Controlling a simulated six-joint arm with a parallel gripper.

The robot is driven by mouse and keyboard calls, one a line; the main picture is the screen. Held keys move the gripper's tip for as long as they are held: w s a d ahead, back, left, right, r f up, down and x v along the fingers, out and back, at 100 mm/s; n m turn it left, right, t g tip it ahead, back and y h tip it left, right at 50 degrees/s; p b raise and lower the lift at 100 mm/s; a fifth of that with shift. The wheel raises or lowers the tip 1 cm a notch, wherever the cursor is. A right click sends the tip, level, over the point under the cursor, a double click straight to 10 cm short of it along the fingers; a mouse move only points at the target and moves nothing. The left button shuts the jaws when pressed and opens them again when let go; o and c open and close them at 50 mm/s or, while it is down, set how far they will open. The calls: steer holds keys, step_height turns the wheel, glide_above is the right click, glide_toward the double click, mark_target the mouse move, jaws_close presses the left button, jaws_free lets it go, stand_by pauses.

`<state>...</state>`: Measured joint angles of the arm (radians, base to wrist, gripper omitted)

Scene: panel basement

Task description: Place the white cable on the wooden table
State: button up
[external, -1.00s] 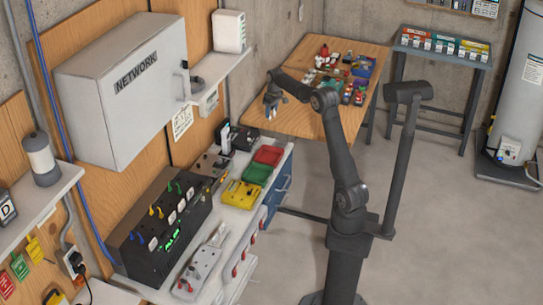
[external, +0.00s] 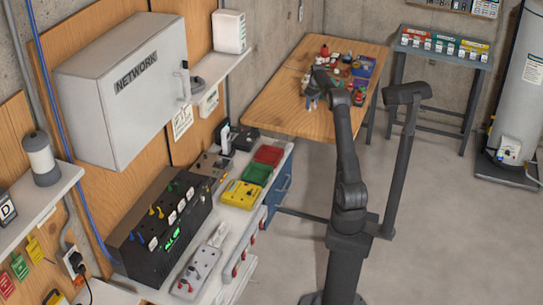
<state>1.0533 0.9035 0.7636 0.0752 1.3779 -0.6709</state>
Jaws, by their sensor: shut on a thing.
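The wooden table (external: 282,112) stands against the wall in the upper middle, with its near left part bare. My gripper (external: 311,104) is over the table, left of the items on its far side. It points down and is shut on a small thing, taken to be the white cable. Little of it shows at this size, and the fingers mostly hide it. I cannot tell whether it touches the tabletop.
Several small items and trays (external: 363,66) crowd the table's far and right parts. A workbench with a black power unit (external: 165,235), a yellow device (external: 241,194) and red and green trays (external: 257,172) is at left. A grey post (external: 405,150) stands right of my arm.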

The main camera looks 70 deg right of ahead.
steer(key=w+f, duration=0.2)
steer(key=w, duration=0.1)
steer(key=w+a+f, duration=0.1)
steer(key=w, duration=0.2)
steer(key=w+f, duration=0.2)
steer(key=w, duration=0.1)
steer(key=shift+w+a+f, duration=0.15)
steer(key=shift+f, duration=0.2)
steer(key=shift+w+f, duration=0.1)
steer(key=shift+f, duration=1.95)
steer(key=shift+f, duration=0.15)
steer(key=o, duration=1)
steer(key=shift+c, duration=0.2)
step_height(320, 180, up, 12)
steer(key=s, duration=0.1)
steer(key=shift+s+a, duration=0.2)
steer(key=shift+a, duration=0.1)
